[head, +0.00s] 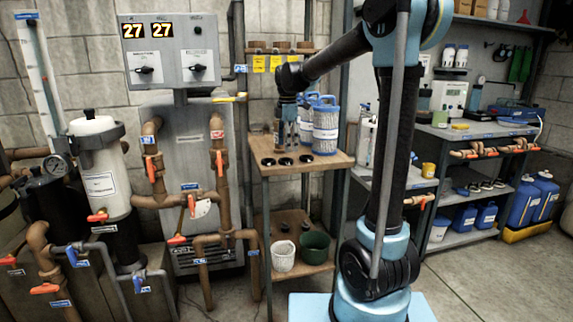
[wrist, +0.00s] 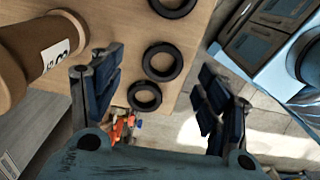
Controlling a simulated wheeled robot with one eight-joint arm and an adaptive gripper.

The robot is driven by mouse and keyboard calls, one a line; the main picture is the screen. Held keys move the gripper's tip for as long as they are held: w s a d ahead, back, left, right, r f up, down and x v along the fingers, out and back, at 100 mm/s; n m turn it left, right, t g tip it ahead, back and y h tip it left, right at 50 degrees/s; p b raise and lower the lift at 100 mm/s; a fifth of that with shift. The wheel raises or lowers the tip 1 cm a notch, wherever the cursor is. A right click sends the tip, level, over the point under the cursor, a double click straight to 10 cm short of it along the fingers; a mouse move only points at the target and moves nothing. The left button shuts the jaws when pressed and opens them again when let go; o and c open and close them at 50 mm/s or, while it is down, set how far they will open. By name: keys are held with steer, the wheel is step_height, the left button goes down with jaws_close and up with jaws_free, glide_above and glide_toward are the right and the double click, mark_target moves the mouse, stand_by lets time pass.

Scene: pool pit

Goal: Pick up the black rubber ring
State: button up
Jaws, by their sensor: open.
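Three black rubber rings lie flat on the wooden table top in a row. In the wrist view they are a top one (wrist: 172,15), a middle one (wrist: 178,64) and a lower one (wrist: 157,99) near the table edge. In the head view the left (head: 268,162), middle (head: 286,161) and right (head: 306,158) rings sit near the front edge. My gripper (wrist: 160,63) is open and empty, with the middle and lower rings showing between its fingers. In the head view my gripper (head: 287,142) hangs above the table behind the rings, partly blending with objects there.
A brown cylinder (wrist: 28,62) with a white label stands close to my left finger. Blue-capped filter cartridges (head: 326,130) stand at the table's right rear. Brown pipes (head: 219,165) run left of the table.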

steer(key=shift+s+d+f, duration=0.1)
steer(key=shift+f, duration=1.2)
steer(key=shift+s+f, duration=0.1)
steer(key=shift+f, duration=1.15)
steer(key=c, duration=0.9)
